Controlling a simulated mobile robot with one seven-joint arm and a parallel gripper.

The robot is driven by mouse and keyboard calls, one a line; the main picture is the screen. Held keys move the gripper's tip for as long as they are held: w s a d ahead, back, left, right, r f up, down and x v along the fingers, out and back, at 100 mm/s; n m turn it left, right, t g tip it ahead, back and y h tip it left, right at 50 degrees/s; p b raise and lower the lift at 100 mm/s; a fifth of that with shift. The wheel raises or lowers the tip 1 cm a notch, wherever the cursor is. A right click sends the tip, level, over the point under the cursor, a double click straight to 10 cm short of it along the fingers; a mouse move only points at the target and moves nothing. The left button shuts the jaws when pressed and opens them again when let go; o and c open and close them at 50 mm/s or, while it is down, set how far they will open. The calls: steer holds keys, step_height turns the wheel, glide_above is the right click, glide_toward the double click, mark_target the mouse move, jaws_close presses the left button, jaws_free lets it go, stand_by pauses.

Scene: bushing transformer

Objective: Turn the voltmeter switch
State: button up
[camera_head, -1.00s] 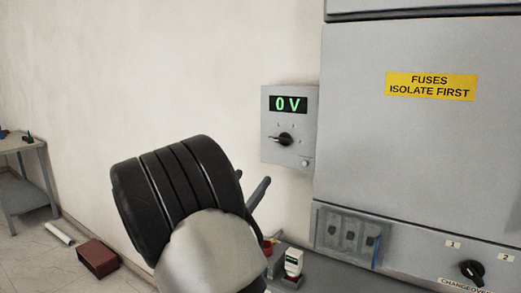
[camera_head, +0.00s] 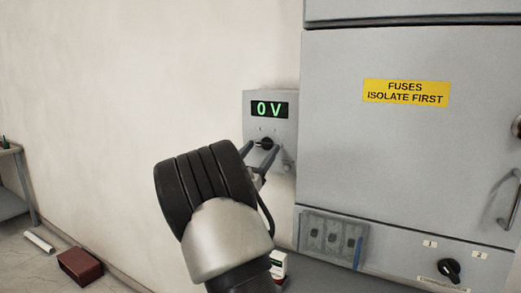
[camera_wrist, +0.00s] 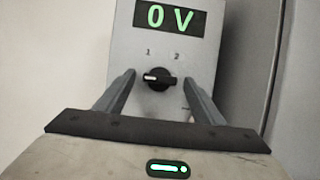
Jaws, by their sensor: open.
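The voltmeter (camera_head: 284,106) is a grey box on the wall with a green display reading 0 V. Its black rotary switch (camera_wrist: 157,78) sits below the display, with marks 1 and 2 above it. In the wrist view the switch's light pointer is to the left. My gripper (camera_wrist: 163,80) is open, with one finger on each side of the switch in that view. In the head view my gripper (camera_head: 261,148) reaches up to the voltmeter's lower part, and the switch is partly hidden between the fingers. I cannot tell whether a finger touches it.
A large grey cabinet (camera_head: 400,150) with a yellow fuses sign (camera_head: 405,93) stands close to the right. Below it are a fuse panel (camera_head: 328,240) and a black changeover knob (camera_head: 449,271). A dark red box (camera_head: 80,266) lies on the floor at left.

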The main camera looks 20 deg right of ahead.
steer(key=shift+w+d+r, duration=0.1)
steer(key=shift+d, duration=0.05)
steer(key=c, duration=1)
steer(key=shift+c, duration=0.2)
